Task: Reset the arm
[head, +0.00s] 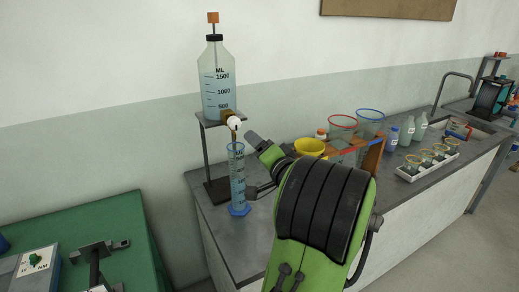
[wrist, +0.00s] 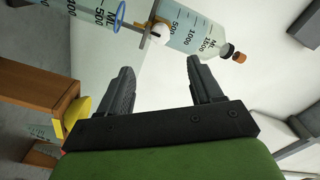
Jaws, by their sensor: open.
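My gripper (wrist: 160,88) is open and empty in the wrist view, its two dark fingers apart with pale wall behind them. In the head view my green and black arm reaches over the bench, and the gripper (head: 252,166) is close to the right side of a graduated cylinder (head: 237,178). The cylinder has a blue base and stands below a large bottle (head: 215,85) on a stand. A white tap knob (head: 235,123) is at the bottle's lower right. The bottle also shows in the wrist view (wrist: 190,28). I cannot tell whether a finger touches the cylinder.
A yellow bowl (head: 310,147), a wooden rack (head: 372,158) with red-rimmed and blue-rimmed vessels, bottles (head: 407,130) and a white tray (head: 428,164) of small beakers stand right on the grey bench (head: 222,240). A green table (head: 112,225) is at left. The bench's front left is bare.

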